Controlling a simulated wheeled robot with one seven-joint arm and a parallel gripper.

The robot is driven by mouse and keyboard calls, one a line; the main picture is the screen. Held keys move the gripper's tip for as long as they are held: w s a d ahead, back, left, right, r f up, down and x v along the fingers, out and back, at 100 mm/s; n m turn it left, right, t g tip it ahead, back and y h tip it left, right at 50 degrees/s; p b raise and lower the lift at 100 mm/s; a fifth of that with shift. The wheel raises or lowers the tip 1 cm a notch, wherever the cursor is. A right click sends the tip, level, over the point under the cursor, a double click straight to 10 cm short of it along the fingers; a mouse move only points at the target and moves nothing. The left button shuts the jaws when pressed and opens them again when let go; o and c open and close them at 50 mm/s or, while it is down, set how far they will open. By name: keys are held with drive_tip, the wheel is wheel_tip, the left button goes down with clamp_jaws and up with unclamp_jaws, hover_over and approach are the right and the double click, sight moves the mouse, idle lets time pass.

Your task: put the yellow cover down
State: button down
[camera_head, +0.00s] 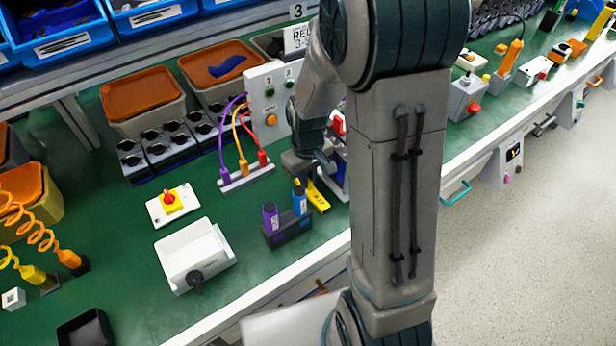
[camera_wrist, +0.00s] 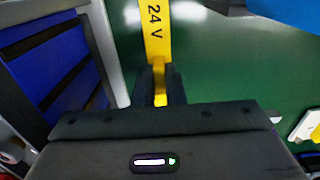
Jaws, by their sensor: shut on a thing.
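The yellow cover (camera_wrist: 157,32), marked "24 V", is between the two fingers of my gripper (camera_wrist: 160,84) in the wrist view and extends past the fingertips. In the head view my gripper (camera_head: 305,172) is partly hidden by my arm. A yellow piece (camera_head: 318,197), which looks like the same cover, shows just below it. It is over the bench near the front edge, beside a dark holder. I cannot tell whether it touches the bench. The rotary switch (camera_head: 171,202), a red knob on a yellow base and white plate, sits to the left on the green bench.
The dark holder (camera_head: 288,232) bears purple and blue pieces. A white open box (camera_head: 195,258) stands left of it. A panel with plugged cables (camera_head: 266,105) stands behind. Bare green bench (camera_head: 118,235) shows around the switch plate.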

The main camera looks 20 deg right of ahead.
drive_tip(key=c, duration=1.5)
unclamp_jaws()
drive_tip(key=shift+r, duration=0.1)
wheel_tip(320, 180, up, 11)
drive_tip(key=p, duration=0.1)
drive_tip(key=s+r+m+t, duration=0.1)
drive_tip(key=s+r+m, duration=0.1)
drive_tip(key=s, duration=0.5)
drive_tip(key=s+r+m+t, duration=0.1)
drive_tip(key=s+r, duration=0.3)
drive_tip(key=s, duration=0.2)
drive_tip(key=shift+s+m+t, duration=0.35)
drive_tip(key=shift+m+t, duration=0.05)
